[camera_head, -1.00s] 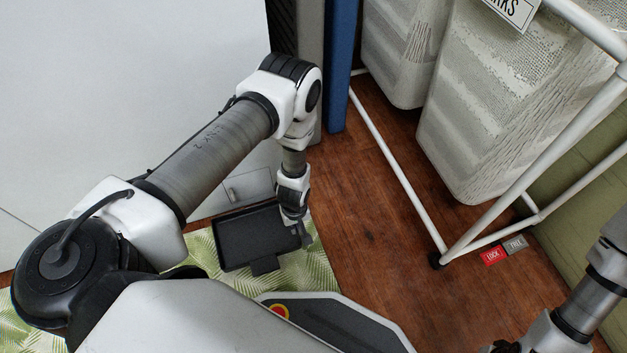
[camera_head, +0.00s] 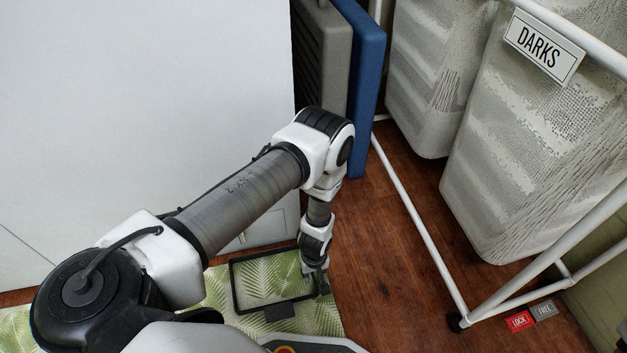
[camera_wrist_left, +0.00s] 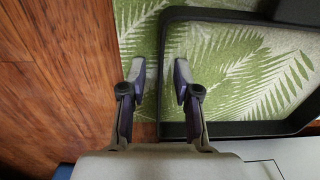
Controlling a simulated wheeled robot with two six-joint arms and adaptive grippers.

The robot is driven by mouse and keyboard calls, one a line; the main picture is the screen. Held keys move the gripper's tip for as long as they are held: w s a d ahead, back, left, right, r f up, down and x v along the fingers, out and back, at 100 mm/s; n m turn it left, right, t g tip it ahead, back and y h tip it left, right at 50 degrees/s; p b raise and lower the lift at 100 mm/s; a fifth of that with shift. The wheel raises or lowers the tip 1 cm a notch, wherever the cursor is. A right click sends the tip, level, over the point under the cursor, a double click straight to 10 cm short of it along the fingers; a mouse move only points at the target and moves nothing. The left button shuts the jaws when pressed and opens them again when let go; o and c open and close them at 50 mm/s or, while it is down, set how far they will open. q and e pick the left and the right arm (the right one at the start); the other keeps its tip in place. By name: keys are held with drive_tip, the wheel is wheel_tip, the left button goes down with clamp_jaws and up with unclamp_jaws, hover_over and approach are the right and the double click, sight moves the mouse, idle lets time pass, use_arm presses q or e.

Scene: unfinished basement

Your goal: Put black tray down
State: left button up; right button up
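The black tray (camera_head: 279,313) is low over or on the green leaf-print mat (camera_head: 217,290); I cannot tell if it is flat on it. Its dark rim and front tab show, and the leaf print shows inside the rim. In the left wrist view its rim (camera_wrist_left: 250,129) frames the same print. My left gripper (camera_head: 320,283) points down at the tray's right edge. In the left wrist view the left gripper (camera_wrist_left: 158,78) has its fingers apart, one overlapping the near side rim, with nothing clearly gripped. My right gripper is out of view.
A white cabinet (camera_head: 140,110) stands behind the mat. Blue (camera_head: 366,90) and grey (camera_head: 320,60) panels stand beside it. A white-framed laundry rack with bins (camera_head: 530,150) fills the right. Bare wood floor (camera_head: 400,290) lies between.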

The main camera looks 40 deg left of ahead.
use_arm(q)
wheel_tip(320, 180, up, 12)
drive_tip(key=f+p, duration=0.1)
drive_tip(key=p, duration=0.5)
drive_tip(key=s+r+m, duration=0.9)
drive_tip(key=s+r, duration=0.2)
drive_tip(key=s, duration=0.4)
drive_tip(key=shift+s+d+r+m, duration=0.25)
drive_tip(key=shift+d+m, duration=0.05)
